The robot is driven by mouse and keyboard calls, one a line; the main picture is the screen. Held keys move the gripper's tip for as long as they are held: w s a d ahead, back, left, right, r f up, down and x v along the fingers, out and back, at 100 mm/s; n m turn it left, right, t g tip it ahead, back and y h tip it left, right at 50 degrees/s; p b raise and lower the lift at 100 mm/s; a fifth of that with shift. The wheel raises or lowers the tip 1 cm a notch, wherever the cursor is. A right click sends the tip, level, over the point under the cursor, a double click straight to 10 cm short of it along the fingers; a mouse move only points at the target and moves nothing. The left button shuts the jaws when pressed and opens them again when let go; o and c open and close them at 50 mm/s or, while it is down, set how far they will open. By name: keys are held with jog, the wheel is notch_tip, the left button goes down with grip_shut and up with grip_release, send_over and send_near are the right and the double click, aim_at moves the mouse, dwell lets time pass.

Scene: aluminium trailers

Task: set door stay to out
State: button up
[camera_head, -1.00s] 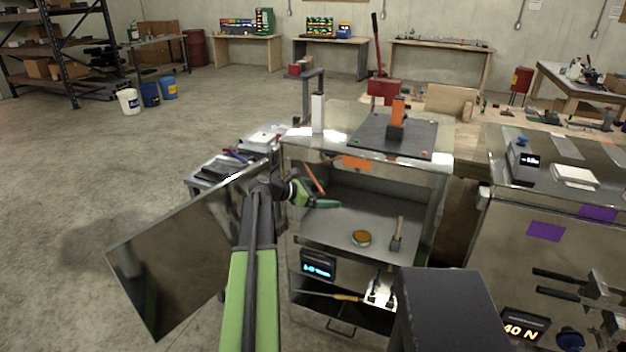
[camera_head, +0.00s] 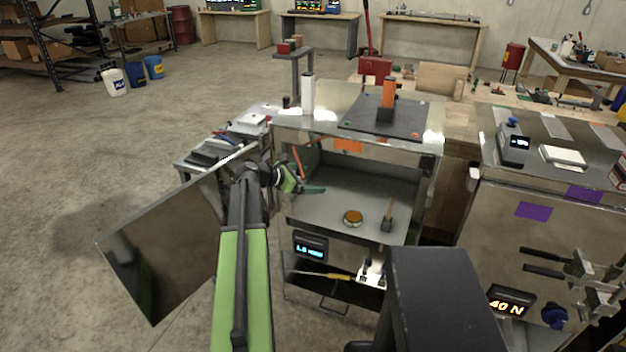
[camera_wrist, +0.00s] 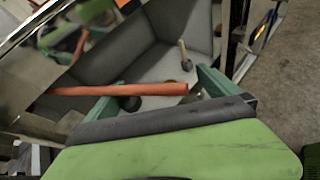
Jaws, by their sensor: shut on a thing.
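The door stay, an orange-red rod (camera_head: 297,162), runs from the upper left inside of the open cabinet (camera_head: 345,205) down to my gripper (camera_head: 302,188). In the wrist view the rod (camera_wrist: 150,89) lies across the picture between the teal fingers of my gripper (camera_wrist: 170,90). My gripper is shut on the rod near its free end; the exact contact is hard to see. The cabinet door (camera_head: 165,250) is a shiny metal panel swung open to the left, partly behind my green arm.
Inside the cabinet are a round amber-topped item (camera_head: 352,217) and a small upright-handled tool (camera_head: 387,215). A lit display (camera_head: 310,245) and a drawer with tools are below. Another metal cabinet (camera_head: 540,235) stands at right. Open floor lies left of the door.

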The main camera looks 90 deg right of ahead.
jog(key=shift+m+g+y, duration=0.3)
jog(key=shift+g, duration=0.1)
jog(key=a, duration=0.1)
jog(key=a+r, duration=0.1)
jog(key=a, duration=0.3)
jog(key=shift+w+a+r, duration=0.15)
jog(key=shift+w+a, duration=0.1)
jog(key=a, duration=0.1)
jog(key=a+r, duration=0.1)
jog(key=shift+w+a+r, duration=0.2)
jog(key=shift+w+a, duration=0.15)
jog(key=c, duration=0.5)
jog(key=shift+o, duration=0.2)
jog(key=w+a, duration=0.7)
jog(key=w, duration=0.1)
jog(key=shift+w+a+f, duration=0.3)
jog(key=shift+a+f, duration=0.1)
jog(key=shift+c, duration=0.5)
